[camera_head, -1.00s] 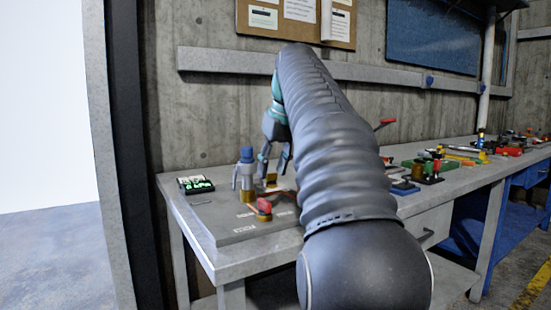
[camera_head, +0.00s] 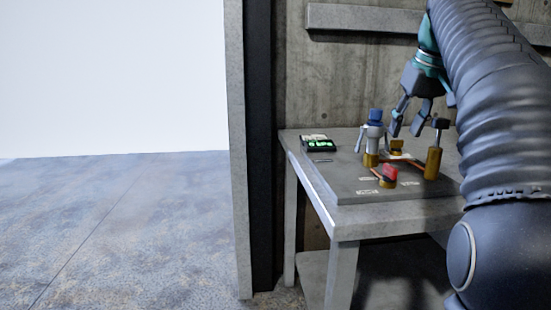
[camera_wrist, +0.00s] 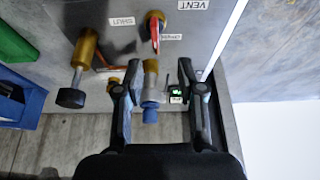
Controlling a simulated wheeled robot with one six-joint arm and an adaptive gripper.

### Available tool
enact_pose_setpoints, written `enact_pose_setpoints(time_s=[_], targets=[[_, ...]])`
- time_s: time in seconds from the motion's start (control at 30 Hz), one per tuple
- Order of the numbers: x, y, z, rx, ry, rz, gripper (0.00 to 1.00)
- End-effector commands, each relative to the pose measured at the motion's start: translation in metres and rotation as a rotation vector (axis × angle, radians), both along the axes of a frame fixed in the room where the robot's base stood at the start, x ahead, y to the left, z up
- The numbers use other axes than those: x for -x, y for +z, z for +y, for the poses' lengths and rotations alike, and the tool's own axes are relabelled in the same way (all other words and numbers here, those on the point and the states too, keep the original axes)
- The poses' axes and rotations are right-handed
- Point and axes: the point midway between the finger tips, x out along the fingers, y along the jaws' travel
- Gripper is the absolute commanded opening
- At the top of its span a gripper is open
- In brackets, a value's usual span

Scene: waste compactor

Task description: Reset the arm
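My arm reaches from the right side of the head view over a workbench. My gripper (camera_head: 407,127) hangs from its end, fingers pointing down and apart, with nothing between them in that view. In the wrist view my gripper (camera_wrist: 160,90) also shows two spread fingers. A blue-capped metal fitting (camera_wrist: 151,85) appears in the gap between them, and I see no contact. In the head view this fitting (camera_head: 374,135) stands upright on the panel, left of the gripper.
The panel (camera_head: 345,185) on the bench carries a red-handled valve (camera_head: 389,174), a dark-knobbed brass post (camera_head: 434,160) and labels. A small green-lit device (camera_head: 318,143) sits at the bench's back left. A grey post (camera_head: 237,150) stands left of the bench. Open floor (camera_head: 120,220) lies beyond it.

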Motion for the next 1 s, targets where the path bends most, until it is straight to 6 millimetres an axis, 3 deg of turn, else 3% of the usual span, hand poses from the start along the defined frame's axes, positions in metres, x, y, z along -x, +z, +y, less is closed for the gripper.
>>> enact_pose_setpoints(time_s=[0.27,0.47,0.8,1.0], targets=[[0.038,-0.04,0.054,-0.003,-0.027,-0.017,0.39],[0.076,-0.088,0.09,-0.002,-0.043,-0.032,0.39],[0.156,-0.198,0.137,0.001,-0.051,-0.065,0.39],[0.202,-0.268,0.153,0.001,-0.046,-0.085,0.39]])
